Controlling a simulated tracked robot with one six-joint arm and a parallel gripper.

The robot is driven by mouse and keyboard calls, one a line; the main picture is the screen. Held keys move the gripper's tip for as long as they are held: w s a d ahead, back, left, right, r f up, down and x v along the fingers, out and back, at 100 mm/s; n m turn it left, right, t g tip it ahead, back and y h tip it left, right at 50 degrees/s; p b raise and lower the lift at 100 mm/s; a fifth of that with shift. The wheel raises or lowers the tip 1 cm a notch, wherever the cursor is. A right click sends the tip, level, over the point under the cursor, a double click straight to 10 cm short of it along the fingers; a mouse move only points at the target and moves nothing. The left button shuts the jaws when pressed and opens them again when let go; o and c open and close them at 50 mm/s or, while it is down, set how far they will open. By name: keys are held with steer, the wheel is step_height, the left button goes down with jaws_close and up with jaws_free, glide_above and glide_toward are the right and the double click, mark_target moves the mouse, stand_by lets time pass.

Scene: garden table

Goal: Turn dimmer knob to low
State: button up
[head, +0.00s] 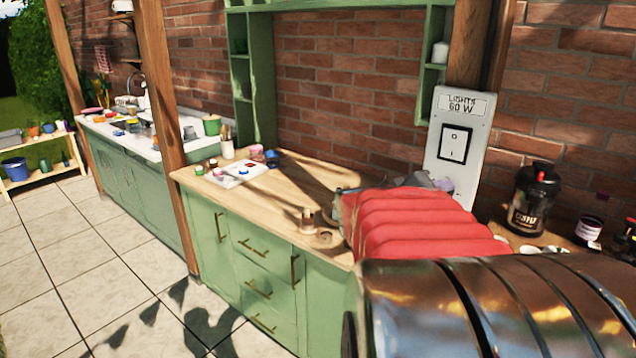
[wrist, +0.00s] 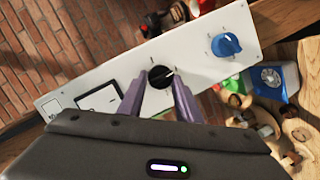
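A white control panel reading "LIGHTS 60 W" (head: 457,130) is mounted upright by the brick wall. In the wrist view the panel (wrist: 200,62) runs diagonally and carries a black round knob (wrist: 160,78) and a blue knob (wrist: 226,44), both with marks around them. No label shows which is the dimmer. The black knob has a pale pointer line toward the right. My gripper (wrist: 161,82) has its purple fingers apart, one on each side of the black knob; firm contact does not show. In the head view my arm hides most of the gripper and both knobs.
A dark lidded jar (head: 531,200) stands right of the panel.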

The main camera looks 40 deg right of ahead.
steer(key=shift+f, duration=0.1)
steer(key=c, duration=0.4)
steer(key=shift+w, duration=0.1)
steer(key=shift+f+n, duration=0.1)
steer(key=shift+n, duration=0.2)
steer(key=n+h, duration=0.1)
steer(key=n, duration=0.4)
steer(key=f+n+h, duration=0.1)
steer(key=n+h, duration=0.1)
steer(key=n, duration=0.4)
steer(key=n+h, duration=0.1)
steer(key=n, duration=0.4)
steer(key=shift+f+g+h, duration=0.3)
steer(key=shift+f, duration=0.1)
steer(key=shift+n, duration=0.3)
